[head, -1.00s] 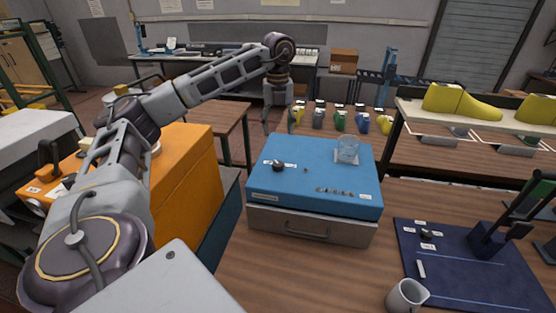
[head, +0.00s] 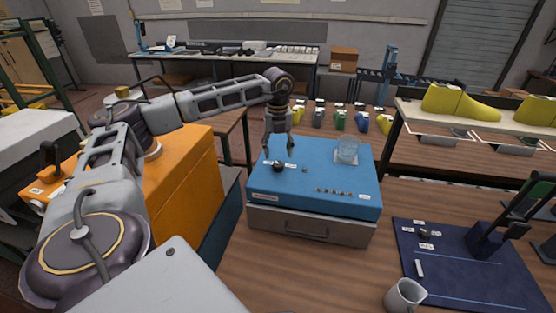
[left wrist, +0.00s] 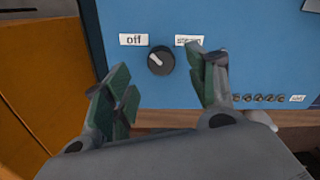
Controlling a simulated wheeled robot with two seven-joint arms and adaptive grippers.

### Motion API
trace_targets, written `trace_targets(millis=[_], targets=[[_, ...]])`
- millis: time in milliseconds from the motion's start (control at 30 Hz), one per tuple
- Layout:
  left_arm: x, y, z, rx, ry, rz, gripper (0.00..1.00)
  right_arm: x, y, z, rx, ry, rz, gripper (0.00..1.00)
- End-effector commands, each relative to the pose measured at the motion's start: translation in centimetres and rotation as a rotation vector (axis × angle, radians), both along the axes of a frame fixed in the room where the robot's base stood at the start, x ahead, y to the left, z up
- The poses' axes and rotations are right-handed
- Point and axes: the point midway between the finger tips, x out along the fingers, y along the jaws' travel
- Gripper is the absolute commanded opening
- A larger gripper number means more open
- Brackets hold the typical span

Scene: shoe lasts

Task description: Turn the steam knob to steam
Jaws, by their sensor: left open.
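The steam knob (head: 277,167) is a round black knob on top of the blue box (head: 330,172). In the left wrist view the knob (left wrist: 161,60) has a pale pointer aimed up and left, toward the "off" label (left wrist: 134,40). The "steam" label (left wrist: 189,40) lies to its upper right, partly behind a fingertip. My left gripper (head: 279,150) is open and points down above the box. In the left wrist view its fingers (left wrist: 163,88) are spread wide, with the knob showing between and beyond them, not gripped. My right gripper is not in view.
A clear glass (head: 347,150) stands on the box's back right. A row of small studs (head: 333,192) lies along the box's front right. An orange box (head: 185,190) stands to the left. A white mug (head: 404,296) and a navy mat (head: 455,285) are at the right.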

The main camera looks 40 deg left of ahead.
Motion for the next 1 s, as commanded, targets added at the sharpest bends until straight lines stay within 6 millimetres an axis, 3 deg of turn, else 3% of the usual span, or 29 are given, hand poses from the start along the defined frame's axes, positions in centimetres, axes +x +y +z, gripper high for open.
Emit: trace_targets(millis=[400,833,1000], targets=[[0.0,0.0,-4.6,0.0,0.001,0.0,0.57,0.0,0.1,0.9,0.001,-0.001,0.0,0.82],[0.0,0.0,-5.4,-0.001,0.001,0.0,0.57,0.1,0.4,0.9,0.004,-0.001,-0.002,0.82],[0.0,0.0,-5.3,-0.001,0.001,0.0,0.38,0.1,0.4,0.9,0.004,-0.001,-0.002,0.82]])
